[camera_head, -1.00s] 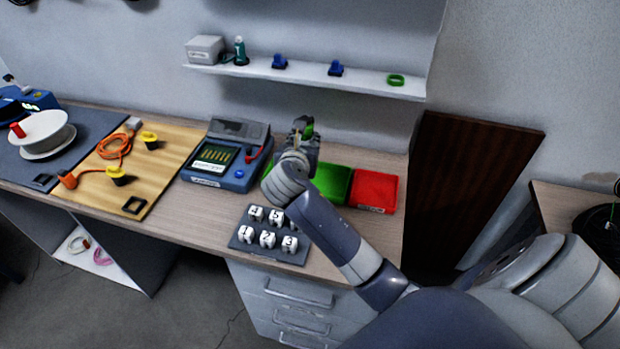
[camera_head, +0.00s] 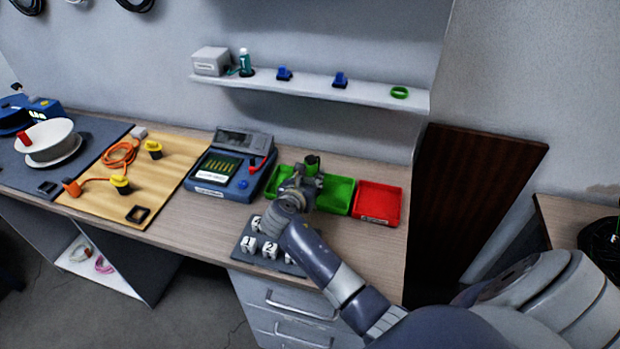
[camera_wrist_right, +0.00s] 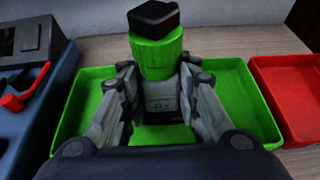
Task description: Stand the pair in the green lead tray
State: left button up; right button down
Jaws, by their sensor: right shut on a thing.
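My right gripper (camera_head: 306,174) is shut on a green part with a dark top (camera_head: 312,163), which I take to be the pair. In the right wrist view the green part (camera_wrist_right: 155,58) stands roughly upright between the fingers, with a black cap (camera_wrist_right: 153,16) and a pale labelled section below. The green lead tray (camera_head: 340,196) lies under and around the gripper; it also shows in the right wrist view (camera_wrist_right: 245,105). The pair's lower end is hidden by the gripper, so I cannot tell whether it touches the tray floor. My left gripper is out of view.
A red tray (camera_head: 377,204) adjoins the green tray on the right. A blue instrument (camera_head: 228,168) stands close on the left. A dark mat with numbered white blocks (camera_head: 249,243) lies in front, partly behind my arm. A wall shelf (camera_head: 310,88) hangs above.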

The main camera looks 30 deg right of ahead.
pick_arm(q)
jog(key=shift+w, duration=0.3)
pick_arm(e)
jog(key=c, duration=1.2)
grip_release()
jog(key=shift+f, duration=0.1)
jog(key=shift+a+r, duration=0.15)
jog(key=shift+r, duration=0.05)
pick_arm(q)
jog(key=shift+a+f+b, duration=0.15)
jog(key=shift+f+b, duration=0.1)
jog(key=shift+b, duration=0.05)
pick_arm(e)
jog(key=v, duration=1.1)
jog(key=shift+s+a+r, duration=0.2)
jog(key=shift+s+a, duration=0.05)
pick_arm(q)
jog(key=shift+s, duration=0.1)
